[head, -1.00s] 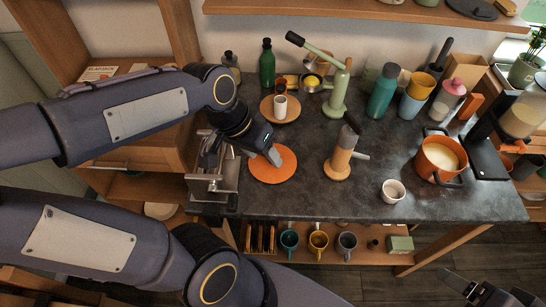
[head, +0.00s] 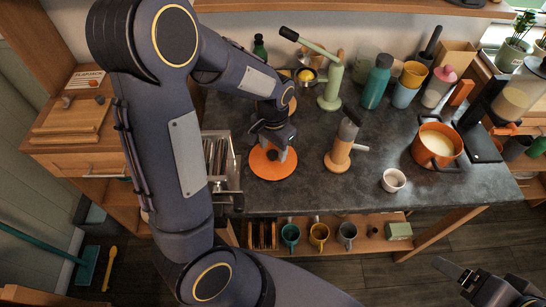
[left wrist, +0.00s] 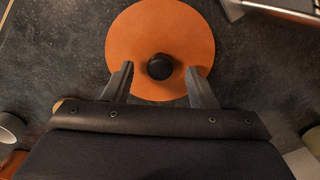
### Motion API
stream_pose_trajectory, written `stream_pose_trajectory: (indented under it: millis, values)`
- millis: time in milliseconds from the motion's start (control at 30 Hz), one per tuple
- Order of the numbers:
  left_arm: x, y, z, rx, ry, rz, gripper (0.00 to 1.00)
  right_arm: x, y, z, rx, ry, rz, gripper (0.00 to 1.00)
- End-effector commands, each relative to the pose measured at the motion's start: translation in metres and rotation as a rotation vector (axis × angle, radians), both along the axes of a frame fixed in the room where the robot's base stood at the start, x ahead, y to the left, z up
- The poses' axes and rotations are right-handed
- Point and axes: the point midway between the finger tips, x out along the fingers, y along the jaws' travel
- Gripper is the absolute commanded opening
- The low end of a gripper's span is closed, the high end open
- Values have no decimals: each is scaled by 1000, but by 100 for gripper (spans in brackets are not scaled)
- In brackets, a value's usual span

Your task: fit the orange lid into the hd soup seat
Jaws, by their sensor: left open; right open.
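The round orange lid (head: 263,170) lies flat on the dark counter, its black knob upward; it also shows in the left wrist view (left wrist: 200,30). My left gripper (head: 275,157) is above the lid, open. In the left wrist view its fingers (left wrist: 159,85) stand on either side of the black knob (left wrist: 160,66), with gaps on both sides. The orange soup pot (head: 424,155) with pale soup stands uncovered at the right of the counter. My right gripper (head: 480,290) is open and empty at the lower right, away from the counter.
A wooden-based grinder (head: 340,150) stands between the lid and the pot. A small white cup (head: 393,180) sits in front of the pot. Bottles, cups and a green press (head: 331,88) line the back. A metal rack (head: 220,160) is left of the lid.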

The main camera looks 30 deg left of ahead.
Motion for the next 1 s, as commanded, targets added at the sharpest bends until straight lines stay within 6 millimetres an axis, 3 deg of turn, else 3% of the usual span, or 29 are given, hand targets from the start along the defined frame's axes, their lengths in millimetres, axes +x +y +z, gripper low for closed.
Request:
stream_pose_trajectory:
  millis: [100, 333, 700, 1000]
  values:
    - [0, 0, -10, 0, 1, 1, 52, 0, 0, 0, 0, 0, 0, 80]
    - [0, 0, -11, -1, -1, 1, 52, 0, 0, 0, 0, 0, 0, 80]
    - [0, 0, -11, -1, -1, 1, 5, 0, 0, 0, 0, 0, 0, 80]
    - [0, 0, -9, -1, -2, 1, 2, 0, 0, 0, 0, 0, 0, 80]
